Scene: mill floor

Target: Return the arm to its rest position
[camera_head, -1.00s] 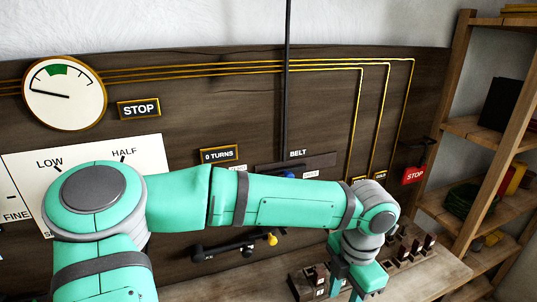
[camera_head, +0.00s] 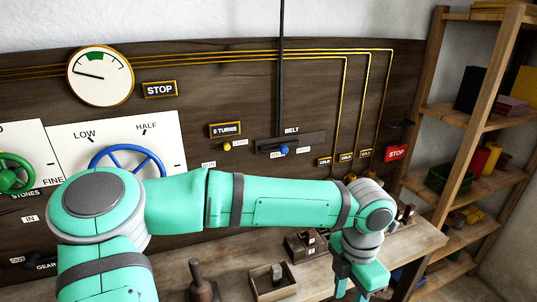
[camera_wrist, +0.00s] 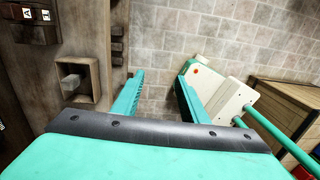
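My arm stretches across the head view from lower left to right, bent downward at its wrist. My gripper (camera_head: 362,286) hangs at the lower right, in front of the bench edge, partly cut off by the frame bottom. In the wrist view my gripper (camera_wrist: 160,95) shows two teal fingers spread apart. Nothing is between them but the stone floor beyond. The gripper touches nothing that I can see.
The wooden bench (camera_head: 235,262) holds small boxes (camera_head: 272,283) below the arm. The wall panel carries a gauge (camera_head: 100,76), a blue wheel (camera_head: 127,160), a green wheel (camera_head: 14,172) and a belt slider (camera_head: 284,150). Shelves (camera_head: 470,120) stand at the right.

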